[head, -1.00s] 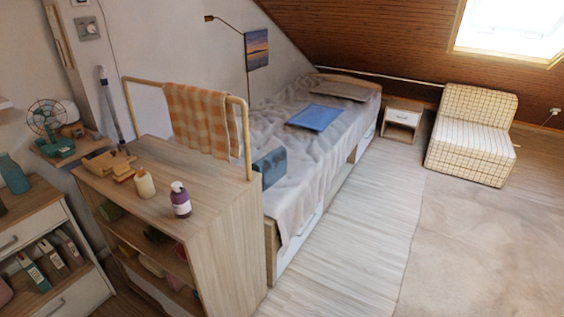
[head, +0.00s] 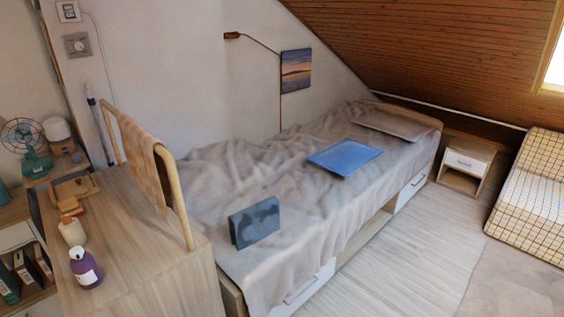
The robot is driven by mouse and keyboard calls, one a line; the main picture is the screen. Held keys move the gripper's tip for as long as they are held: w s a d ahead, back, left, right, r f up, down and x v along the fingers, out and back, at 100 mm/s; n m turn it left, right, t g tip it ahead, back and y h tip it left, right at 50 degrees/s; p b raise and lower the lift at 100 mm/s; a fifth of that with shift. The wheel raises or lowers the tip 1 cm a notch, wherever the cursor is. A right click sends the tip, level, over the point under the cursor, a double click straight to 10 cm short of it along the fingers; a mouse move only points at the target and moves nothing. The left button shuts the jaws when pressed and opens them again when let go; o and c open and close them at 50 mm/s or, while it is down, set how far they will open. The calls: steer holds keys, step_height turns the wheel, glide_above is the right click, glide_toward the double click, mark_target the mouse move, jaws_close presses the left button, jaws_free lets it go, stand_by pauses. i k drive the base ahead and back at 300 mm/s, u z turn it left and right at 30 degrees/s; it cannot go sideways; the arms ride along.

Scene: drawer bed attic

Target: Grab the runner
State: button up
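An orange and cream checked cloth (head: 146,158), which looks like the runner, hangs over a pale wooden rail (head: 178,205). The rail stands at the back edge of the wooden shelf unit, between it and the bed. I see the cloth at a steep angle, so much of its face is hidden. My gripper is not in view.
The shelf unit (head: 135,268) carries a purple bottle (head: 85,268), a cream jar (head: 72,232) and wooden pieces. The bed (head: 285,215) holds a dark blue item (head: 254,222) and a blue folder (head: 345,157). Floor (head: 400,270) right of the bed is clear.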

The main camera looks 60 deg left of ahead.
mark_target(253, 224)
steer(key=i, duration=0.55)
steer(key=u, duration=2.2)
